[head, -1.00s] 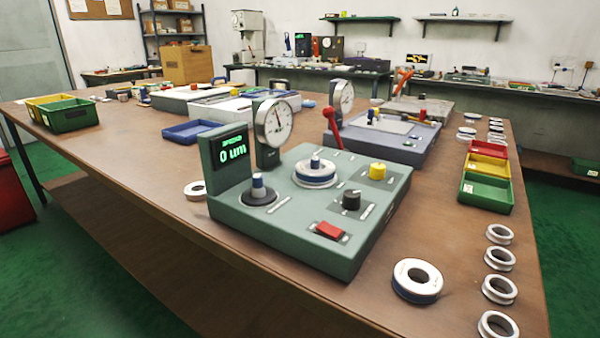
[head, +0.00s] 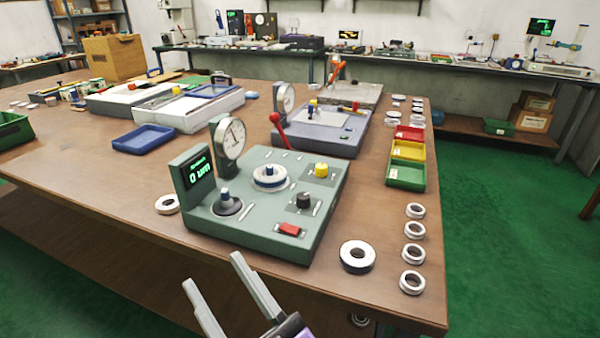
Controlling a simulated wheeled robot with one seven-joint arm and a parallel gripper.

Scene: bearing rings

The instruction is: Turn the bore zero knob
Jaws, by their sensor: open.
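A green gauge unit (head: 262,215) stands on the bench with a small display (head: 198,171) and a round dial (head: 231,139). On its top are a black knob (head: 303,201) and a yellow knob (head: 321,170), each on a grey label plate. The labels are too small to read, so I cannot tell which is the bore zero knob. A ring (head: 270,178) sits around a blue plug; another blue-topped plug (head: 226,202) stands on a dark disc. A red switch (head: 289,229) is at the front. My gripper (head: 212,271) is open and empty, in front of the unit, apart from it.
Loose bearing rings lie on the bench (head: 140,195): one (head: 357,257) right of the unit, several along the right edge, one (head: 167,204) at left. A second gauge (head: 320,130) with a red lever stands behind. Red, yellow and green bins (head: 405,176) are at right.

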